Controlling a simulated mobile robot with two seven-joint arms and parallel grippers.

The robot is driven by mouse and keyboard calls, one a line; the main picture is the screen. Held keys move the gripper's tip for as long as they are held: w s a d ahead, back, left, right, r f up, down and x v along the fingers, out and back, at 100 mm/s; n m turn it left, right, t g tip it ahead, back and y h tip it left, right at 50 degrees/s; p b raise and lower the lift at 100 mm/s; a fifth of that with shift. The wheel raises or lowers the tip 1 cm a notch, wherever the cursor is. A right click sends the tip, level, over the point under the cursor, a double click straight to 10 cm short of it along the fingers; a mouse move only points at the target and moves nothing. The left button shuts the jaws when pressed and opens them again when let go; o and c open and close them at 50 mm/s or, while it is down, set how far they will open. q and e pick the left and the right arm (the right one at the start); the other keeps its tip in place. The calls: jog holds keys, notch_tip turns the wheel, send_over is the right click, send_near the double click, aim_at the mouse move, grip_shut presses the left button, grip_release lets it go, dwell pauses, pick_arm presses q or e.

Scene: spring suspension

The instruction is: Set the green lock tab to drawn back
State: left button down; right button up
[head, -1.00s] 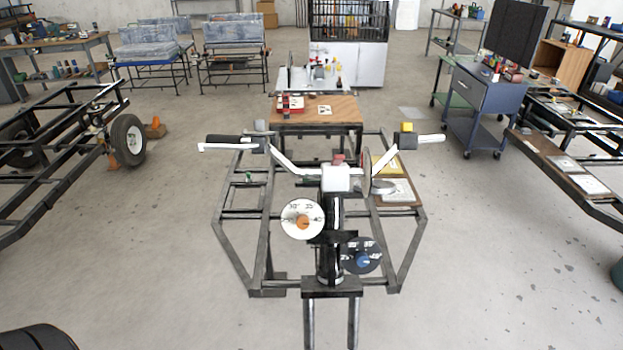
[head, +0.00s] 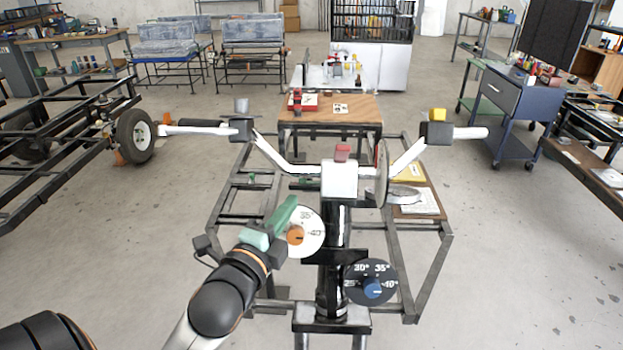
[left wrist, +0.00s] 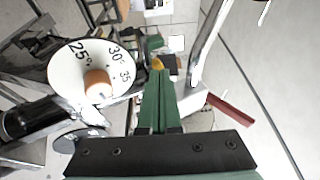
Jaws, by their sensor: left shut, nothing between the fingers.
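A small green piece (head: 252,178), which may be the green lock tab, stands on the left part of the dark frame in the head view. A green piece (left wrist: 154,43) also shows beyond the fingertips in the left wrist view; I cannot tell if it is the same one. My left gripper (head: 288,208) has green fingers and is in front of the white dial (head: 310,240) with the orange knob (head: 296,235). In the left wrist view the fingers of my left gripper (left wrist: 155,80) are together, with nothing seen between them. My right gripper is not in view.
A black dial (head: 372,283) with a blue knob is at lower right. A wooden table (head: 340,108) stands behind. The floor beside the frame is open.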

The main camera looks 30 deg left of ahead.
aim_at(297, 188)
pick_arm(q)
jog(key=shift+f, duration=0.1)
jog(key=b, duration=0.1)
jog(key=w+b, duration=0.1)
jog(key=b, duration=0.1)
jog(key=shift+w+a+f, duration=0.15)
jog(key=shift+w+f, duration=0.05)
jog(key=shift+f, duration=0.05)
jog(key=w+b, duration=0.1)
jog(key=b, duration=0.2)
jog(key=shift+w+a+b, duration=0.1)
jog(key=shift+b, duration=0.2)
jog(key=shift+r+x, duration=0.1)
jog(key=shift+x, duration=1.75)
jog(key=shift+r+x, duration=0.15)
jog(key=shift+x, duration=1.7)
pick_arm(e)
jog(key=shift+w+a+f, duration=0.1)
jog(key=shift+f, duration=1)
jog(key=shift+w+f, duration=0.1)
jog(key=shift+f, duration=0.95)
